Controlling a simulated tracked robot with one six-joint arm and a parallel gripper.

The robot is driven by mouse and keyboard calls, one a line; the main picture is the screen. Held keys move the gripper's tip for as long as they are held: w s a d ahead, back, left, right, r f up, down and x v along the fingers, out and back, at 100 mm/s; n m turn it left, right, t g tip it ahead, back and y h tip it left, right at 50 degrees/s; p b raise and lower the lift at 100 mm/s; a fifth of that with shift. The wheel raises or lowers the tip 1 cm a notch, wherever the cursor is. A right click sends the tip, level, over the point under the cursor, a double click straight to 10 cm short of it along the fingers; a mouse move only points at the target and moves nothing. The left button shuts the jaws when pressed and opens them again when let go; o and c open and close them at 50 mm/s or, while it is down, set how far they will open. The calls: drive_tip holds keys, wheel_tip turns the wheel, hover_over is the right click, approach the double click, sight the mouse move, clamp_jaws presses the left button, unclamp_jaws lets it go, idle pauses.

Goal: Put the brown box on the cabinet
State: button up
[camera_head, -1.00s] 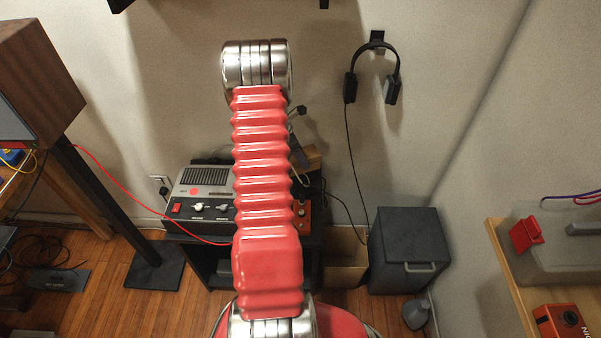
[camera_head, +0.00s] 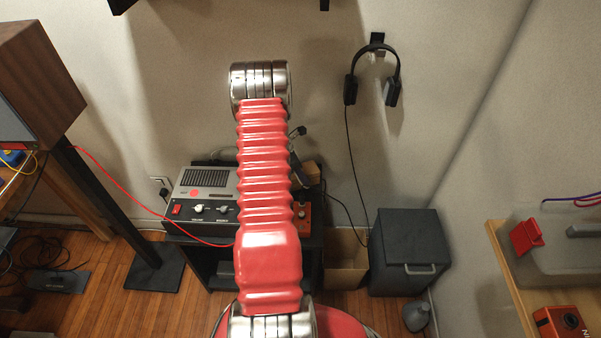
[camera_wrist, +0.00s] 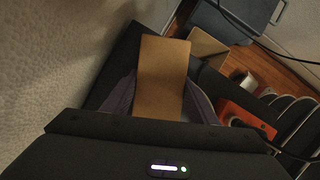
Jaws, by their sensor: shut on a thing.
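The brown box (camera_wrist: 162,75) is between the two dark fingers of my gripper (camera_wrist: 160,95) in the wrist view, and the fingers are shut on it. In the head view, only a small tan part of the brown box (camera_head: 312,173) shows to the right of my red arm; the arm hides the rest and most of the gripper. A dark grey cabinet (camera_head: 408,250) with a handle stands on the floor to the right; part of the cabinet (camera_wrist: 232,18) shows at the top of the wrist view. I cannot tell whether the box touches the black surface behind it.
A black stand (camera_head: 212,262) carries a grey device (camera_head: 203,185) and an orange device (camera_head: 304,215). An open cardboard box (camera_head: 345,268) sits between stand and cabinet. Headphones (camera_head: 375,60) hang on the wall, their cable dropping beside the cabinet. A shelf (camera_head: 508,275) is at right.

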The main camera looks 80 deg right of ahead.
drive_tip(key=shift+f, duration=0.1)
drive_tip(key=o, duration=1.1)
drive_tip(key=shift+o, duration=0.2)
drive_tip(key=v, duration=1.1)
drive_tip(key=shift+w+r, duration=0.1)
drive_tip(key=shift+r, duration=0.25)
drive_tip(key=shift+a+r, duration=0.1)
drive_tip(key=shift+w, duration=0.1)
